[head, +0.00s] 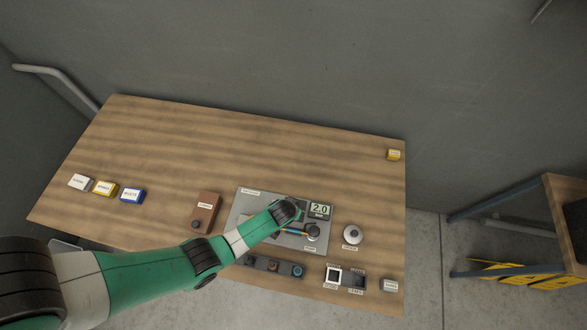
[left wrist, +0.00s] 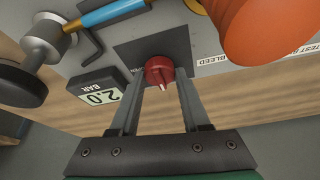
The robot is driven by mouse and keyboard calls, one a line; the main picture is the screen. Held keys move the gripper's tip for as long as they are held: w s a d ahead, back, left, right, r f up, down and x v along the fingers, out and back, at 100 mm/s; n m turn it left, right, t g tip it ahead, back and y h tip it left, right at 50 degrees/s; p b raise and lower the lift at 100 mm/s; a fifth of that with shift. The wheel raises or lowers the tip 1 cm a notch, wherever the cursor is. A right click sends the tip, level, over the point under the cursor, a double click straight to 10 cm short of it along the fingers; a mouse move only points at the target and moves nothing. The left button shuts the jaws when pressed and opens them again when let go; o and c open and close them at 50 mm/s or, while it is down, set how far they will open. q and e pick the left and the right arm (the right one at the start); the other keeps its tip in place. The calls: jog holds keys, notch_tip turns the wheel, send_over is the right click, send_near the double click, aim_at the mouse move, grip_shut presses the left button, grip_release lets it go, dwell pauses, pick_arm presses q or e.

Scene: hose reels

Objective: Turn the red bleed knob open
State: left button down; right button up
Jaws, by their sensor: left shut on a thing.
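The red bleed knob (left wrist: 158,70) shows in the left wrist view on a dark square plate, with a white pointer mark on its near side. My left gripper (left wrist: 157,84) is shut on it, one finger at each side. A partly covered label that seems to read OPEN lies left of the knob, and a BLEED label (left wrist: 284,61) lies to the right. The pressure display (left wrist: 97,94) reads 2.0 BAR; the head view also shows this display (head: 320,210). In the head view my left wrist hides the knob. My right gripper is in neither view.
The grey test panel (head: 250,203) lies on the wooden table (head: 210,130). In the left wrist view a large orange part (left wrist: 268,30) and a metal fitting with a blue tube (left wrist: 112,12) stand close by. A brown box (head: 205,212) is left of the panel. The table's rear is mostly clear.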

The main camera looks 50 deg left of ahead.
pick_arm(q)
jog(key=shift+m, duration=0.3)
jog(key=shift+m+h+p, duration=0.3)
jog(key=shift+m+h, duration=0.1)
jog(key=shift+m, duration=0.6)
jog(key=shift+a+m+t+h, duration=0.1)
jog(key=shift+m+t+h, duration=0.25)
jog(key=shift+m, duration=0.45)
jog(key=m+h, duration=0.1)
jog(key=m, duration=0.3)
jog(key=shift+a+m+h+b, duration=0.1)
jog(key=shift+m+h+b, duration=0.2)
jog(key=shift+h+b, duration=0.05)
jog(key=m, duration=0.2)
jog(key=m+g+h+p, duration=0.1)
jog(key=m, duration=0.1)
jog(key=shift+h, duration=0.3)
jog(key=m, duration=0.2)
jog(key=shift+a+f+m+g+h, duration=0.1)
jog(key=shift+m+g+h, duration=0.25)
jog(key=shift+m+h, duration=0.05)
jog(key=shift+m+g+b, duration=0.3)
jog(key=shift+m+b, duration=0.05)
jog(key=shift+m, duration=0.75)
jog(key=shift+w, duration=0.1)
